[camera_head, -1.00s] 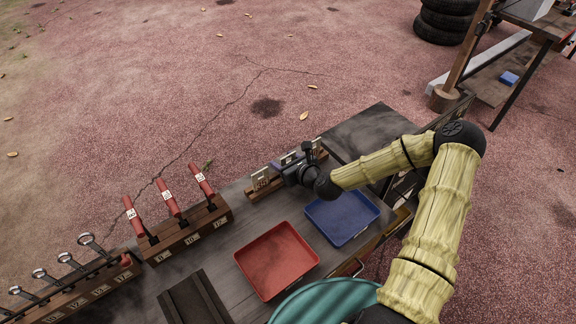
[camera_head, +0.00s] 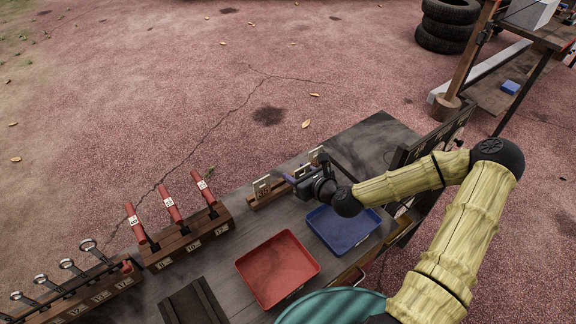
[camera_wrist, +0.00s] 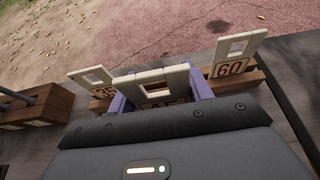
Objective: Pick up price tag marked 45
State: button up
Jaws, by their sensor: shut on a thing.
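The price tag marked 45 (camera_wrist: 155,86) is a pale tag with a square window, in the middle of the wrist view. Its number is partly hidden by my gripper's dark body. My gripper (camera_wrist: 160,92) is shut on it, with a purple finger on each side. In the head view my gripper (camera_head: 296,176) is at the wooden tag rack (camera_head: 258,202), and the held tag is mostly hidden. I cannot tell whether the tag is clear of the rack. Tag 35 (camera_wrist: 93,77) stands to its left and tag 60 (camera_wrist: 234,54) to its right.
A blue tray (camera_head: 343,229) and a red tray (camera_head: 277,268) lie on the cart top in front of the rack. A rack of red-handled tools (camera_head: 188,243) and a row of wrenches (camera_head: 75,270) stand at the left. The cart top at the back right (camera_head: 370,140) is bare.

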jog(key=s+d, duration=0.1)
jog(key=s, duration=0.1)
jog(key=s+d, duration=0.3)
jog(key=s, duration=0.1)
jog(key=shift+s+d, duration=0.15)
jog(key=shift+s+d+r+p, duration=0.15)
jog(key=shift+r+p, duration=0.2)
jog(key=shift+p, duration=0.45)
jog(key=s+d+p, duration=0.1)
jog(key=p, duration=0.2)
jog(key=shift+s, duration=0.3)
jog(key=shift+s+d+f+p, duration=0.2)
jog(key=shift+s+d+p, duration=0.4)
jog(key=shift+s+p, duration=0.35)
jog(key=shift+s+f, duration=0.1)
jog(key=shift+f, duration=0.05)
